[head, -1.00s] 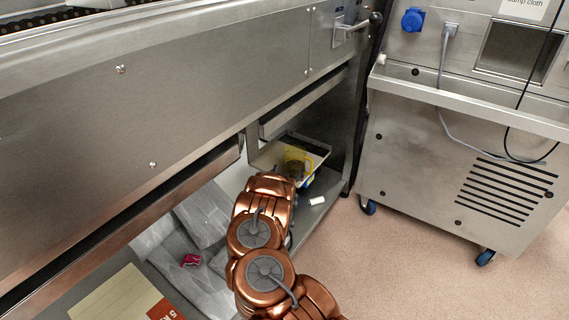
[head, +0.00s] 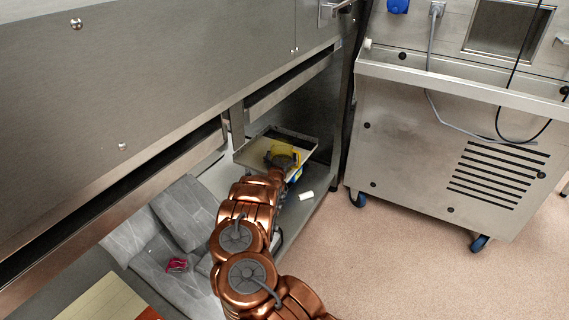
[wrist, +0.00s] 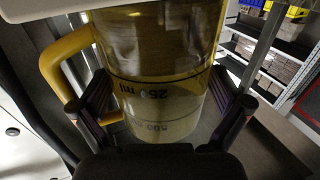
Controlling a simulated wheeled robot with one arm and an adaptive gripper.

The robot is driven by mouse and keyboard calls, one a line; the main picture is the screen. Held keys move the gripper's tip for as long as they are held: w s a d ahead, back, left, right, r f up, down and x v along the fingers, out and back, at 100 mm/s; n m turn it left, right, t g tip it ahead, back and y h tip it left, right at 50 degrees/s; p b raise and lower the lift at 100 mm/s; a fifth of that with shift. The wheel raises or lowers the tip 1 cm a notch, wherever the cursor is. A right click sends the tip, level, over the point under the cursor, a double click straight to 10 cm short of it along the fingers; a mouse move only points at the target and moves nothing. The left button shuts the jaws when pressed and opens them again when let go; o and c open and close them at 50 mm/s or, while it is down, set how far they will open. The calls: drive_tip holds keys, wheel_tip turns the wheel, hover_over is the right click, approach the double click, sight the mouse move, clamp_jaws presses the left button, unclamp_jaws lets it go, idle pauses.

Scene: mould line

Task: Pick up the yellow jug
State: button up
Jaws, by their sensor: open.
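The yellow jug (head: 287,151) stands in a shallow tray (head: 250,155) on the lower shelf of the steel machine, partly hidden behind my gripper in the head view. In the wrist view the clear yellow jug (wrist: 160,60) fills the middle, with printed volume marks and its yellow handle (wrist: 62,62) on the left. My gripper (wrist: 165,112) is open, with one finger on each side of the jug's body. I cannot tell whether the fingers touch it.
A small white item (head: 307,196) lies on the shelf beside the tray. Grey wrapped pieces (head: 185,215) and a crumpled pink item (head: 177,265) lie to the left. The machine's lower edge (head: 120,215) overhangs the shelf. A wheeled steel cabinet (head: 425,170) stands at right; the floor before it is clear.

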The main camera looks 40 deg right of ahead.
sight(282, 148)
drive_tip(key=shift+w+d+f+b, duration=0.3)
drive_tip(key=shift+w+d+b, duration=0.2)
drive_tip(key=shift+d+b, duration=0.25)
drive_tip(key=shift+w+d+r+b, duration=0.3)
drive_tip(key=shift+w+d, duration=0.05)
drive_tip(key=shift+d, duration=0.05)
drive_tip(key=c, duration=1.3)
